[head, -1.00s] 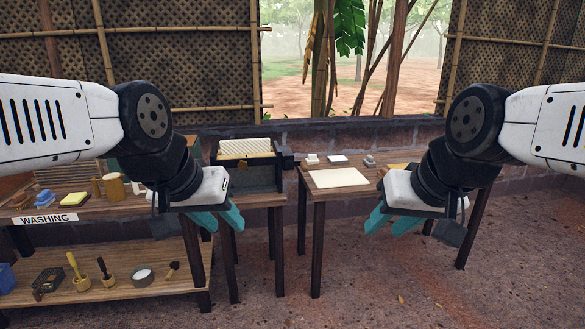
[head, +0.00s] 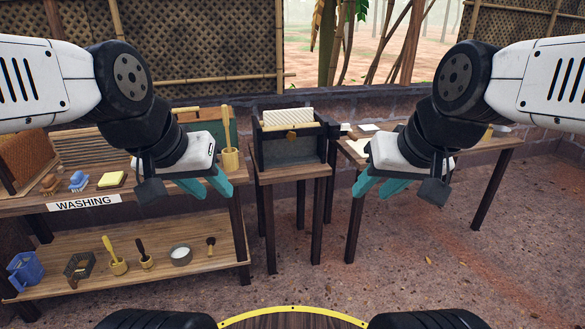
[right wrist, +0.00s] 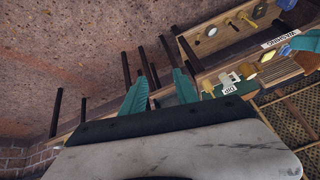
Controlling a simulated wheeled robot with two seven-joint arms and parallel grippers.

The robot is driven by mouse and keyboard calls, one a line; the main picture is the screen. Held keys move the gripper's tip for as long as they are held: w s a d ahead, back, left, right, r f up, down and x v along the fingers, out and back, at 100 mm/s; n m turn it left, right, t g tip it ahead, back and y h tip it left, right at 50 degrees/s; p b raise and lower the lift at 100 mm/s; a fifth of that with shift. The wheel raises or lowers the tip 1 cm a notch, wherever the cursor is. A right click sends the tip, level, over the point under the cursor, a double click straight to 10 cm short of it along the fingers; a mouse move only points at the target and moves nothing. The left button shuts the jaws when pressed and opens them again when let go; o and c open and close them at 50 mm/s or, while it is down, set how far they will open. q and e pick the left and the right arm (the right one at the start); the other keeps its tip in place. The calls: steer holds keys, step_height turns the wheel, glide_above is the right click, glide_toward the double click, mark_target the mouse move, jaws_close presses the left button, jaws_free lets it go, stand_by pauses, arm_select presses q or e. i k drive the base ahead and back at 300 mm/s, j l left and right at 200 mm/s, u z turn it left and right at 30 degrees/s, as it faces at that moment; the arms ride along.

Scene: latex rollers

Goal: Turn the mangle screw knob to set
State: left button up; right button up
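The mangle (head: 290,153), a dark box-like frame with a ribbed cream roller (head: 288,118) on top, stands on a small wooden table in the middle of the head view. A small brown knob-like part (head: 291,134) shows on its front; I cannot tell whether it is the screw knob. A dark part (head: 333,130) juts out at its right side. My left gripper (head: 217,193) is open and empty, left of the mangle and nearer to me. My right gripper (head: 371,193) is open and empty, to its right; its teal fingers stand apart in the right wrist view (right wrist: 160,85).
The washing table (head: 130,200) on the left bears a yellow sponge (head: 111,180), a blue brush (head: 79,181) and a wooden mug (head: 230,160). Its lower shelf (head: 210,266) holds tools. Another table (head: 485,146) stands at right. The floor (head: 440,250) in front is clear.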

mark_target(291, 136)
steer(key=i+l+u, duration=0.25)
steer(key=l, duration=0.35)
steer(key=i+l+u, duration=0.25)
steer(key=i+l, duration=0.15)
steer(key=l, duration=0.3)
